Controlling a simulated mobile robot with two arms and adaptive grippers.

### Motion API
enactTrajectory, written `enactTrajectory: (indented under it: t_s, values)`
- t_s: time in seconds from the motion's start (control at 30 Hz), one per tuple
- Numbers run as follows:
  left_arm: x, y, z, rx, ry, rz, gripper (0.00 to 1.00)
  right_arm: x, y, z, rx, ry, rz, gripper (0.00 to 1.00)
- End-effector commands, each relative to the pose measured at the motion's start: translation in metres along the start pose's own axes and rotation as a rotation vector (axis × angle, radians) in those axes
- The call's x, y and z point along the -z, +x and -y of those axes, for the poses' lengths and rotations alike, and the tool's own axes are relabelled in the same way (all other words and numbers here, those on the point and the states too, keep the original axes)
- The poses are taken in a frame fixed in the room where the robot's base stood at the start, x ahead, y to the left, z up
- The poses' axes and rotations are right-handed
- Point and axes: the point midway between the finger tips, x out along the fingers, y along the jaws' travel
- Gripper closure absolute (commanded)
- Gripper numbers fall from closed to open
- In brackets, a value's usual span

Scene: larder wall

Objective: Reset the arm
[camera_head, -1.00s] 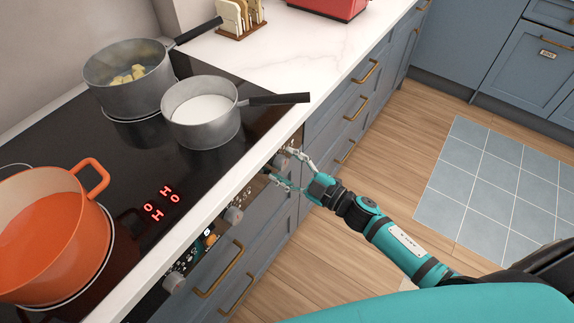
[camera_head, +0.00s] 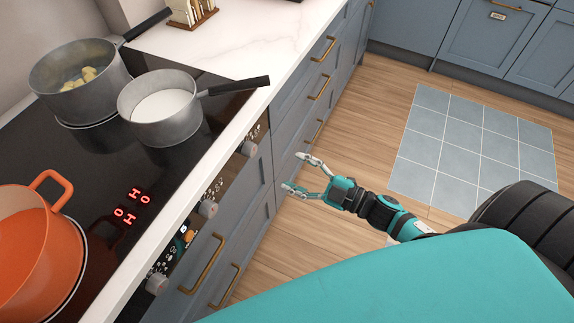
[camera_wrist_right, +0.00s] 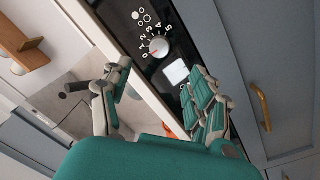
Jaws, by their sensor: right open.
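My right gripper (camera_head: 291,172) is open and empty in the head view. It hangs over the floor, in front of the blue drawers and apart from the stove's knobs. In the right wrist view its two fingers (camera_wrist_right: 160,95) are spread, with nothing between them. A stove knob (camera_wrist_right: 159,47) with a numbered dial shows beyond the fingers there. The same row of knobs (camera_head: 208,208) is on the stove's front in the head view. My left gripper is not in view.
The black cooktop (camera_head: 100,165) holds an orange pot (camera_head: 35,250), a grey pan with yellow pieces (camera_head: 85,100) and a grey pan with white contents (camera_head: 165,130). One pan's handle (camera_head: 240,86) sticks out past the counter edge. Open wooden floor (camera_head: 330,245) and a tiled mat (camera_head: 470,145) lie right.

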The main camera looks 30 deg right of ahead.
Motion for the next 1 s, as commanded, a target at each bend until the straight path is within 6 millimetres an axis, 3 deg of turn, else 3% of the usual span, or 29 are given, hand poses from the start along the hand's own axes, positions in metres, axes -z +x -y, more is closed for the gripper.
enactTrajectory:
  t_s: [0.53, 0.63, 0.77, 0.83, 1.0]
  values:
    - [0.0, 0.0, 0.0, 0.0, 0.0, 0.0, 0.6, 0.0, -0.001, 0.0, 0.0, 0.0, 0.001, 0.4]
    - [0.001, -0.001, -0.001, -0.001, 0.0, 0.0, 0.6, -0.012, -0.003, 0.003, -0.008, 0.017, 0.033, 0.4]
    - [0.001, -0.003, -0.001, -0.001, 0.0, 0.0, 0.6, -0.064, -0.014, 0.02, -0.038, 0.093, 0.18, 0.4]
    - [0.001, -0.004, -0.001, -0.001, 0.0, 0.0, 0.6, -0.105, -0.027, 0.039, -0.058, 0.16, 0.306, 0.4]
    - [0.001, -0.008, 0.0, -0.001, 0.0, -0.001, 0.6, -0.198, -0.081, 0.114, -0.075, 0.34, 0.647, 0.4]
